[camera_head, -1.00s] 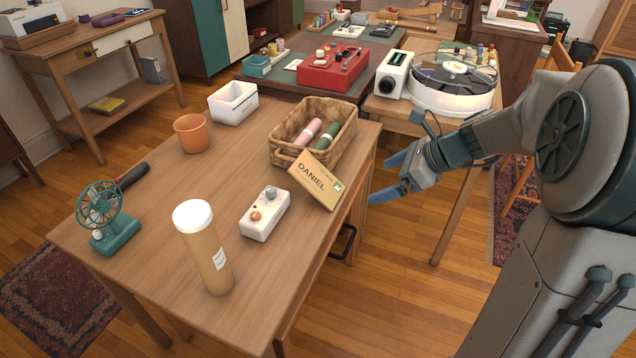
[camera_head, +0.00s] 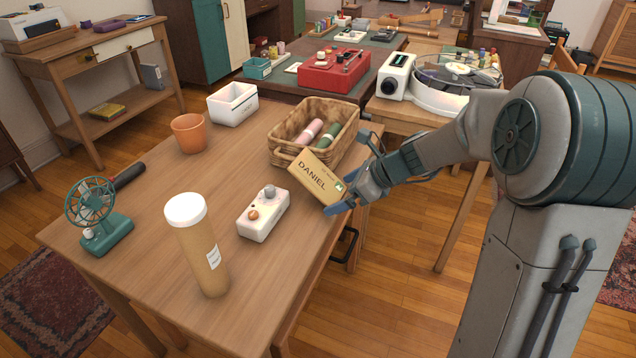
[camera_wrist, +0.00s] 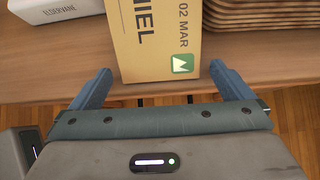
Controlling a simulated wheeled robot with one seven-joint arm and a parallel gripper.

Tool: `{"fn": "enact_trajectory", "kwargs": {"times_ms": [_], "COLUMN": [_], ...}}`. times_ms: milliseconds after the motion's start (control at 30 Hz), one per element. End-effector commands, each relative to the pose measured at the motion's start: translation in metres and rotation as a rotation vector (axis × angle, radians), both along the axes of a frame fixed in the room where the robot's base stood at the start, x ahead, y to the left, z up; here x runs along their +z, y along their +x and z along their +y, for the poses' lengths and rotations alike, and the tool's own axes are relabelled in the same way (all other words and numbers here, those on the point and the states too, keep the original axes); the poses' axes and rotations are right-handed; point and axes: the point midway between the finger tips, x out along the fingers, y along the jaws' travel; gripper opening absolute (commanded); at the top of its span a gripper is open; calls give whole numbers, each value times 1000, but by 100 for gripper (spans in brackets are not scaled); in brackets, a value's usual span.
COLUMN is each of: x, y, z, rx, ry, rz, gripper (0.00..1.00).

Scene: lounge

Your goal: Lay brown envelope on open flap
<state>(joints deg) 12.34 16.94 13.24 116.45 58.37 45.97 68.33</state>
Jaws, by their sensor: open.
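The brown envelope (camera_head: 316,180), marked DANIEL with a green logo, is tilted at the near right side of the wicker basket on the wooden table. In the wrist view the envelope (camera_wrist: 158,40) lies between the two blue fingers, with a gap visible on each side. My gripper (camera_head: 352,182) is open at the envelope's right end, by the table's right edge. The envelope's underside is hidden, so I cannot tell what supports it. I cannot clearly make out an open flap in either view.
The wicker basket (camera_head: 285,137) holds a pink roll and a green roll. A white box with knobs (camera_head: 262,217), a capped tube (camera_head: 200,250), a green fan (camera_head: 104,225), a clay pot (camera_head: 189,134) and a white bin (camera_head: 232,106) stand on the table. The table's middle is clear.

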Motion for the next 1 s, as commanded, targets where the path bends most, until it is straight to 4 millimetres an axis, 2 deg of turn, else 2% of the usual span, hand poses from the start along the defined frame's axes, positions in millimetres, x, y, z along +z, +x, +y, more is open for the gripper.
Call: {"fn": "enact_trajectory", "kwargs": {"times_ms": [233, 367, 400, 467, 500, 767, 867, 1000], "x": [-2, -2, -2, -2, -2, 2, 10, 30], "y": [1, 1, 1, 1, 1, 1, 1, 2], "z": [3, 3, 3, 3, 2, 3, 3, 3], "rx": [0, 0, 0, 0, 0, 1, 1, 1], "ry": [0, 0, 0, 0, 0, -1, -1, -2], "rz": [-1, -1, -1, -1, -1, -2, -3, -5], "gripper": [100, 64, 59, 59, 56, 56, 56, 56]}}
